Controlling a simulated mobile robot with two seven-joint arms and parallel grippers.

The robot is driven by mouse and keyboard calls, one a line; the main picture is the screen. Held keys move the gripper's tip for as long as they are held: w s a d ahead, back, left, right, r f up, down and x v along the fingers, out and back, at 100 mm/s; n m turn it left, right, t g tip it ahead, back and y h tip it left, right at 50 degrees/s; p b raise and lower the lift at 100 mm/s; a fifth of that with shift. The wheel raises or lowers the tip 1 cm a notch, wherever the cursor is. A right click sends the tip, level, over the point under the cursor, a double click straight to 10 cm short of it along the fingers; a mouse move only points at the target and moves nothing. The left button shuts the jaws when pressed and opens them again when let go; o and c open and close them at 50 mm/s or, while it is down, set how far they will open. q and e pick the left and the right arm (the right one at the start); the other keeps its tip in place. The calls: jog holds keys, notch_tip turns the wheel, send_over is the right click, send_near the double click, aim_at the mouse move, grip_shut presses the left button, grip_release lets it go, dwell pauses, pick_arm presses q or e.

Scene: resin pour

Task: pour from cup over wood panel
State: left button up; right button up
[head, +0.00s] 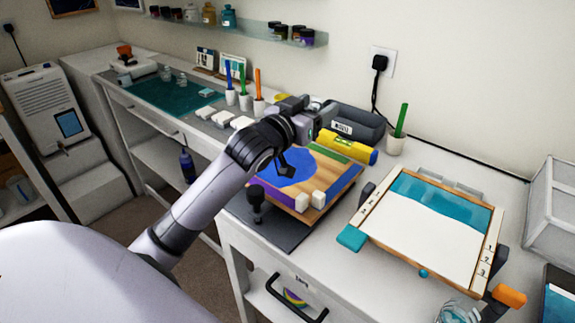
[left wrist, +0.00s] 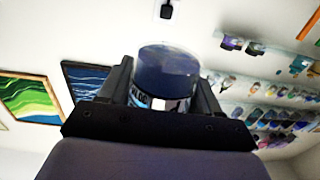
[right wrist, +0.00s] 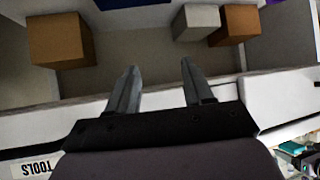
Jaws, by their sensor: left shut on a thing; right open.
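My left gripper (head: 308,118) is above the panel's far side. In the left wrist view it is shut on a dark blue cup (left wrist: 166,72) with a printed label. In the head view the cup is mostly hidden by the gripper. My right gripper (right wrist: 158,85) is open and empty in the right wrist view; the head view does not show it.
A framed teal and white board (head: 425,235) lies to the right. A black-knobbed post (head: 256,197) stands at the panel's near left. Boxes (right wrist: 60,42) sit below my right gripper.

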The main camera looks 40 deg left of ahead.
pick_arm(q)
jog(key=shift+r, duration=2.5)
